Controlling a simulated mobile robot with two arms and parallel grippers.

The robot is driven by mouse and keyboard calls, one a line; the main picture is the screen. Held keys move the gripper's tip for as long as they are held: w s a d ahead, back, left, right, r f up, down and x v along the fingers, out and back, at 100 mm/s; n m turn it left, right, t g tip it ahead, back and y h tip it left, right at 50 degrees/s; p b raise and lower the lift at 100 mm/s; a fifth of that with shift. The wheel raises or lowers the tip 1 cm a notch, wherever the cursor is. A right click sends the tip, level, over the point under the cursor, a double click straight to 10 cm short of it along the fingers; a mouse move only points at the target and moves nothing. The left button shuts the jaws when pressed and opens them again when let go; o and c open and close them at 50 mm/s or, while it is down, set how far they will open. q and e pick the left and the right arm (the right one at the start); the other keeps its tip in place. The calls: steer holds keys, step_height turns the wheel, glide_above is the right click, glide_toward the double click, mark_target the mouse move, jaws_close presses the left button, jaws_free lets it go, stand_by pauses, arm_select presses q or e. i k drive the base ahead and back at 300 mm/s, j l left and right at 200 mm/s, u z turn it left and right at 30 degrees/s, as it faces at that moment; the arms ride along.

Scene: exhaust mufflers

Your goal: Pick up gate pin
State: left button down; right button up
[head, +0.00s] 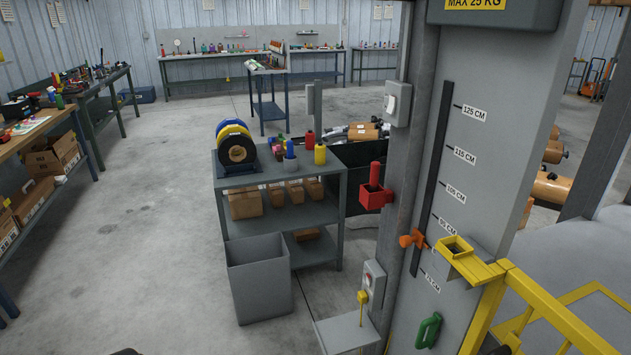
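A red upright handle (375,174), which looks like the gate pin, stands in a red box-shaped holder (376,196) on the side of the grey post. I cannot tell how deep it sits. A yellow rail (545,318) at the lower right ends in a square yellow socket (455,247) with an open top, beside the scaled panel. A thin yellow rod with a round knob (362,297) stands at a small grey shelf below. Neither gripper can be made out. Only small dark shapes show at the bottom edge, too cut off to identify.
The grey post panel (500,170) with centimetre marks and an orange clamp (412,239) fills the right. A shelf table (275,180) with tape rolls and bottles stands behind, a grey bin (260,280) before it. Open floor (140,240) lies to the left.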

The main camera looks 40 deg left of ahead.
mark_target(375, 164)
steer(key=u, duration=1.05)
